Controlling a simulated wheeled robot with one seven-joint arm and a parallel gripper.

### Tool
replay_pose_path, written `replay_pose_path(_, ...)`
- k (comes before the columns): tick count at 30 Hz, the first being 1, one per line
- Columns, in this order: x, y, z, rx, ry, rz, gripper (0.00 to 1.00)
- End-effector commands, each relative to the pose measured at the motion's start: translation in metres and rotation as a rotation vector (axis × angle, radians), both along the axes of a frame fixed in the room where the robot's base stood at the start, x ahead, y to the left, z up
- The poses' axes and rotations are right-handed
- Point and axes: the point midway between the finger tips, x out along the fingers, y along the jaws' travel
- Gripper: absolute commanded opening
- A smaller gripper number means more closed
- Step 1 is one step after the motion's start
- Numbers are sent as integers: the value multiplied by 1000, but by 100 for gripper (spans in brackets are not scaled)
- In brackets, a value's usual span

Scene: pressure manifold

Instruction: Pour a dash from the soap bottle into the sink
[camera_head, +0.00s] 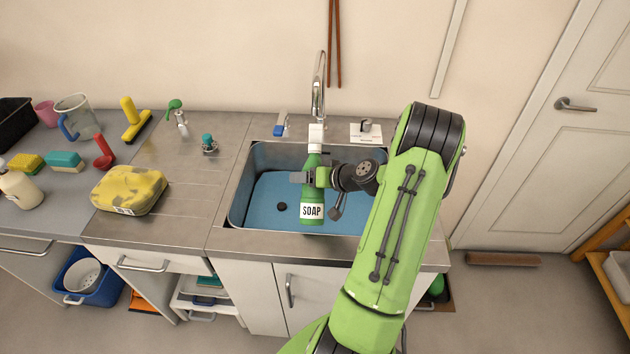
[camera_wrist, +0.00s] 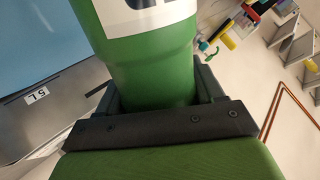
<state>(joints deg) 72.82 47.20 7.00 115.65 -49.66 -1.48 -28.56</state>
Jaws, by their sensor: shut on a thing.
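The soap bottle (camera_head: 312,192) is green with a white label reading SOAP and a white top. In the head view it is over the sink, near its middle. My gripper (camera_head: 312,177) reaches in from the right and is shut on the bottle. In the wrist view the green bottle (camera_wrist: 150,75) fills the space between the dark jaws (camera_wrist: 155,112). The bottle looks about upright in the head view, but I cannot tell its exact tilt. The sink (camera_head: 262,205) has a blue inside with a dark drain at the left. No liquid shows.
The tap (camera_head: 319,85) rises behind the sink, close to the bottle's top. A yellow sponge-like pack (camera_head: 129,190) lies on the drainboard at left. A green-topped spray item (camera_head: 178,118) and a small teal-capped item (camera_head: 209,144) stand behind it.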

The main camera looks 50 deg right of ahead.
Motion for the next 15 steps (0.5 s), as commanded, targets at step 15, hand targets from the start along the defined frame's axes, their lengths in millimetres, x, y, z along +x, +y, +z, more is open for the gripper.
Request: replay_pose_path(15,-1,2,4,25,18,1,18)
